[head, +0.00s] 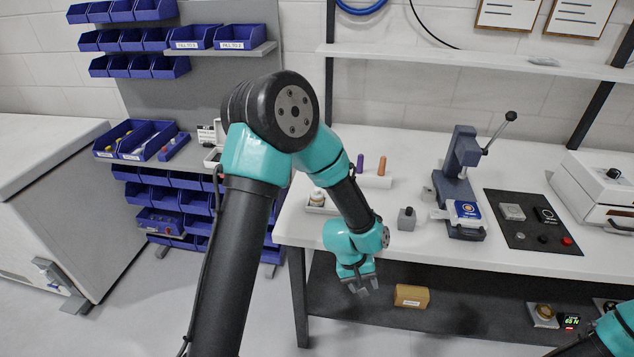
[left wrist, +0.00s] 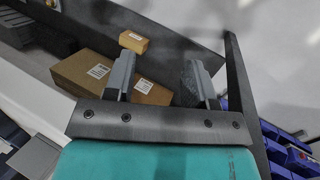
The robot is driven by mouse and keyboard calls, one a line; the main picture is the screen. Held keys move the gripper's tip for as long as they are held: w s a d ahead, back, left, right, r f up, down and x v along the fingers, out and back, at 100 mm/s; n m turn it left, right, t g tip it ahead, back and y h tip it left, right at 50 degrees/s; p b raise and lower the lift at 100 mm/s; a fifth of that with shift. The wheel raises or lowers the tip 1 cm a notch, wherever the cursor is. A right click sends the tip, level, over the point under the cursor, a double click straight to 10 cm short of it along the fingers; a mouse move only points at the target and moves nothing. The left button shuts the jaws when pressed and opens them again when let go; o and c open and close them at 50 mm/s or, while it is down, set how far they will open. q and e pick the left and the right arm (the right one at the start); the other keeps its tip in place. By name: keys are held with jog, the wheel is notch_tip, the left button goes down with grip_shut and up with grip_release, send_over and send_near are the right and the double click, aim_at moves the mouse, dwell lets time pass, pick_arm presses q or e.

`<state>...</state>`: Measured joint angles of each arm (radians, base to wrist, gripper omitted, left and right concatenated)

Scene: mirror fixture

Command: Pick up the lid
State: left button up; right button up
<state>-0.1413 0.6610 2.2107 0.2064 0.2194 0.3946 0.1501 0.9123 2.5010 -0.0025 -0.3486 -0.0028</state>
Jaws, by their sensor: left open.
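I cannot pick out a lid with certainty in either view. A small grey block-like piece (head: 407,218) stands on the white workbench (head: 440,248), near its front edge. My left gripper (head: 361,289) hangs in front of the bench, below the level of its top. In the left wrist view its two fingers (left wrist: 160,72) are spread apart with nothing between them. Only a piece of my right arm shows at the bottom right corner of the head view; its gripper is out of the picture.
A press with a lever (head: 462,165) and a dark panel (head: 530,222) stand on the bench. A cardboard box (head: 411,296) lies on the lower shelf; a larger box (left wrist: 75,72) shows in the wrist view. Blue bins (head: 135,138) are at left.

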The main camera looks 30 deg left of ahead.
pick_arm(q)
jog(key=w+d+r+n, duration=0.1)
jog(key=w+d+r, duration=0.25)
jog(key=r, duration=0.45)
jog(key=w+a+r+n, duration=0.1)
jog(key=w+a+r, duration=0.1)
jog(key=w, duration=0.2)
jog(key=w+a+r+n, duration=0.1)
jog(key=w+a+r, duration=0.1)
jog(key=w+r, duration=0.1)
jog(key=w+a+r+n, duration=0.2)
jog(key=w, duration=0.2)
jog(key=shift+w+a+r, duration=0.15)
jog(key=shift+w+a, duration=0.15)
jog(key=w+a+r+n+y, duration=0.1)
jog(key=w+a+r+n, duration=0.2)
jog(key=a, duration=0.5)
jog(key=w+a+r+n+y, duration=0.2)
jog(key=w+a+r+n, duration=0.1)
jog(key=a, duration=0.5)
jog(key=w+a+r+n+y, duration=0.1)
jog(key=w+a+r, duration=0.3)
jog(key=a, duration=0.4)
jog(key=shift+a+r+n+g+y, duration=0.3)
jog(key=shift+r+n, duration=0.45)
jog(key=shift+n, duration=0.15)
notch_tip(320, 180, down, 12)
jog(key=shift+r, duration=0.2)
jog(key=shift+f, duration=0.3)
